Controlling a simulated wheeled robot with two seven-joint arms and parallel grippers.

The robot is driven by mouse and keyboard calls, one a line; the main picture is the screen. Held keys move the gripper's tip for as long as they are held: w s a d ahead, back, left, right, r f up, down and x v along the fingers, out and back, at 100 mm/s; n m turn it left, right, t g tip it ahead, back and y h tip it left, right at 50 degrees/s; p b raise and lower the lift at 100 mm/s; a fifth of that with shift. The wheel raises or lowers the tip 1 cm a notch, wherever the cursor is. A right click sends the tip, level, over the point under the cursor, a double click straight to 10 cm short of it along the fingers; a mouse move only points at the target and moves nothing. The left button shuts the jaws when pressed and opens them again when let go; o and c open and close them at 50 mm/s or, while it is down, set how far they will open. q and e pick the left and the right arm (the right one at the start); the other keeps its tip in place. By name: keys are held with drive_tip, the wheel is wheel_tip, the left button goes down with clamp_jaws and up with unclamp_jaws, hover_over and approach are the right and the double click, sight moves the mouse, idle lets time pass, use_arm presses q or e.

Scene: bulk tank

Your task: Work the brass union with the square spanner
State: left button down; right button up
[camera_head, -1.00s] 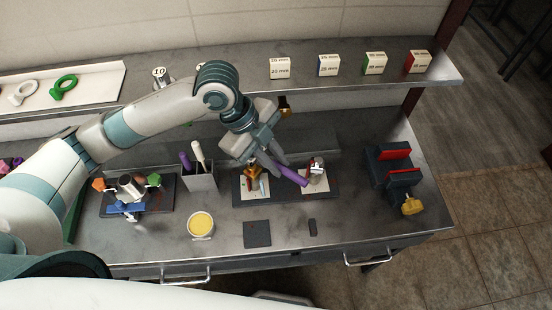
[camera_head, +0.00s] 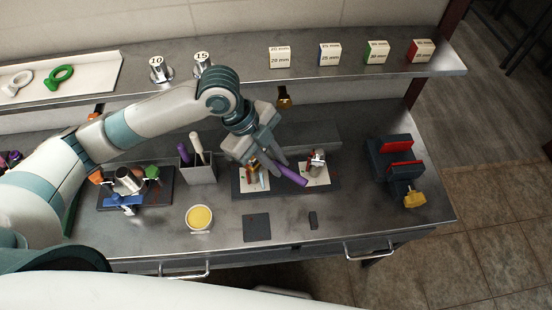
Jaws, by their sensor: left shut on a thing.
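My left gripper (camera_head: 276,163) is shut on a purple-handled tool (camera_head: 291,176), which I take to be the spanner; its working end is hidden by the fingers. It is over a dark base plate (camera_head: 238,189) with two white cards. A brass-coloured fitting (camera_head: 250,173), likely the brass union, stands at the left card, partly hidden by my gripper. Whether the tool sits on it cannot be told. A silvery fitting with red (camera_head: 316,161) stands at the right card, close to the purple handle's end. My right gripper is not in view.
A metal holder (camera_head: 199,172) with purple and white handles stands left of the plate. Further left is a multi-coloured fixture (camera_head: 128,183). A yellow-filled bowl (camera_head: 199,218) is in front. A dark vise with red jaws (camera_head: 397,160) stands right. A shelf (camera_head: 235,71) runs behind.

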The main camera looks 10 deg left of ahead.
use_arm(q)
drive_tip(key=shift+f+b, duration=1.35)
drive_tip(key=shift+f, duration=1.6)
drive_tip(key=shift+s+a, duration=0.1)
